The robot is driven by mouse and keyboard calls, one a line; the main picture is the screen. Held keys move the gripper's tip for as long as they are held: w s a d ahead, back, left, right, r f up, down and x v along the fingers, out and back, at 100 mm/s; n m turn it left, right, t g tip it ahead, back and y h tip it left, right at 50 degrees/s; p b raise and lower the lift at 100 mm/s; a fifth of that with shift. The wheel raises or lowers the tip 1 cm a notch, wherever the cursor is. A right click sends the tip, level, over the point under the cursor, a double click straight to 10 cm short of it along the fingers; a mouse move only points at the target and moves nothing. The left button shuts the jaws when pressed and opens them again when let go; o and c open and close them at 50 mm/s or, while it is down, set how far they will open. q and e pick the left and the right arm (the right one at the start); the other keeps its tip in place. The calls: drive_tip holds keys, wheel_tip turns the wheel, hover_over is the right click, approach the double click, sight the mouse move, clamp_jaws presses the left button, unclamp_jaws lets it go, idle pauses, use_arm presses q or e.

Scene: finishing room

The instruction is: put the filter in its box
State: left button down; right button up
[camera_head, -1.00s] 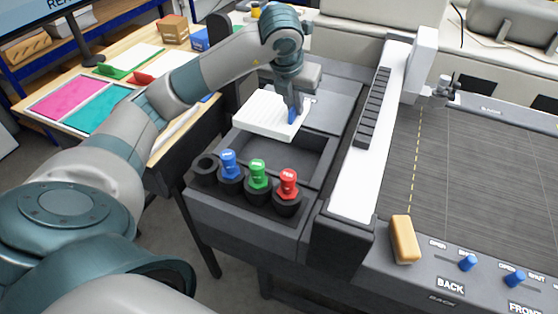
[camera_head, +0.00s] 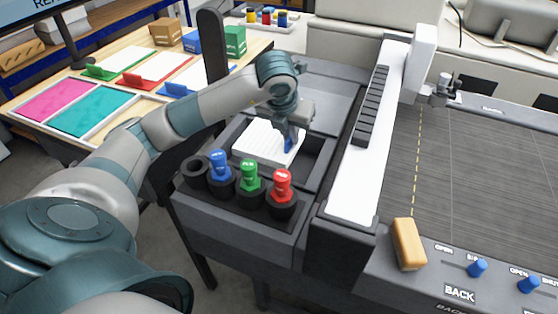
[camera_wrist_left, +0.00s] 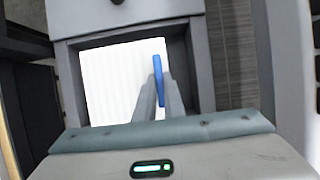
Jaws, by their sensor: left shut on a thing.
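The filter is a white pleated slab (camera_head: 262,142) with a blue tab (camera_head: 288,143). It is at the mouth of the dark open box (camera_head: 314,163), toward the box's left side. The left wrist view shows the filter (camera_wrist_left: 115,85) framed by the box walls, with a gap on the right. I cannot tell whether it rests on the floor of the box. My left gripper (camera_head: 291,138) is above the box, shut on the blue tab (camera_wrist_left: 158,75). My right gripper is in no view.
Blue (camera_head: 219,168), green (camera_head: 249,178) and red (camera_head: 282,186) knobbed bottles stand in dark holders in front of the box. A white rail (camera_head: 365,150) runs along the right. A tan block (camera_head: 408,244) lies on the machine's front edge.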

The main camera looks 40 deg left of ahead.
sight(290, 150)
use_arm(q)
wheel_tip(290, 150, down, 5)
drive_tip(key=shift+r+p, duration=0.2)
drive_tip(key=shift+p, duration=0.6)
drive_tip(key=shift+f, duration=0.4)
drive_tip(key=shift+f+p, duration=0.3)
drive_tip(key=shift+f, duration=0.3)
wheel_tip(290, 150, down, 2)
drive_tip(key=shift+f+p, duration=0.2)
drive_tip(key=shift+p, duration=0.2)
drive_tip(key=shift+f, duration=0.1)
drive_tip(key=shift+f, duration=0.1)
